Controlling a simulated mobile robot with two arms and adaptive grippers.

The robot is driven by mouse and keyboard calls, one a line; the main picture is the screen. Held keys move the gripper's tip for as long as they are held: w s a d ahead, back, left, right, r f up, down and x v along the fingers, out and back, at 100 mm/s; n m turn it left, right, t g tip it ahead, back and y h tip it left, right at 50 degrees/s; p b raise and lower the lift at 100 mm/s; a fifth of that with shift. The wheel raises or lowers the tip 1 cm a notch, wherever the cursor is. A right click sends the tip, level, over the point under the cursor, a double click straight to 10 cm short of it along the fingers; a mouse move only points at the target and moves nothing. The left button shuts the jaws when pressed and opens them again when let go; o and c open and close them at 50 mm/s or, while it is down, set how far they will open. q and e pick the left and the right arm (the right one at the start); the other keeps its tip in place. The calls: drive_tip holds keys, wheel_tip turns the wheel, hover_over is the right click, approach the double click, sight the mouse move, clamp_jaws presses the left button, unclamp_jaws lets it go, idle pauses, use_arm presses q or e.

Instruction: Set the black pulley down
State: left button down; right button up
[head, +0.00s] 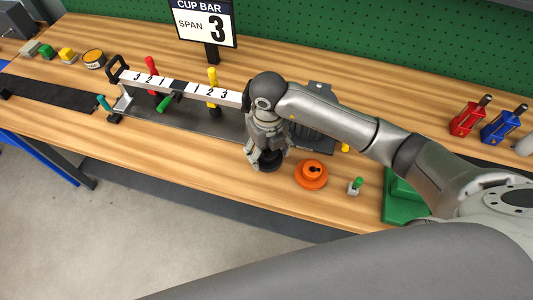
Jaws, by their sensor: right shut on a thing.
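The black pulley (269,164) is a dark round piece under my right gripper (266,158). The gripper points down and is shut on the pulley, near the front of the wooden bench (180,165). The fingers hide part of the pulley, and I cannot tell whether it touches the bench top. My left gripper is not in view.
An orange pulley (312,173) sits just right of the gripper, with a small green-topped piece (356,186) beyond it. A numbered bar (180,87) and colored handles stand behind, near the "CUP BAR SPAN 3" sign (207,22). The bench front left of the gripper is clear.

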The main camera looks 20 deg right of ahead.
sight(266, 155)
drive_tip(key=shift+w+a+f, duration=0.1)
drive_tip(key=shift+w+f, duration=0.4)
drive_tip(key=shift+f, duration=0.1)
drive_tip(key=shift+f+p, duration=0.9)
drive_tip(key=shift+f, duration=0.6)
drive_tip(key=shift+f, duration=0.1)
drive_tip(key=shift+f, duration=0.15)
drive_tip(key=o, duration=1.4)
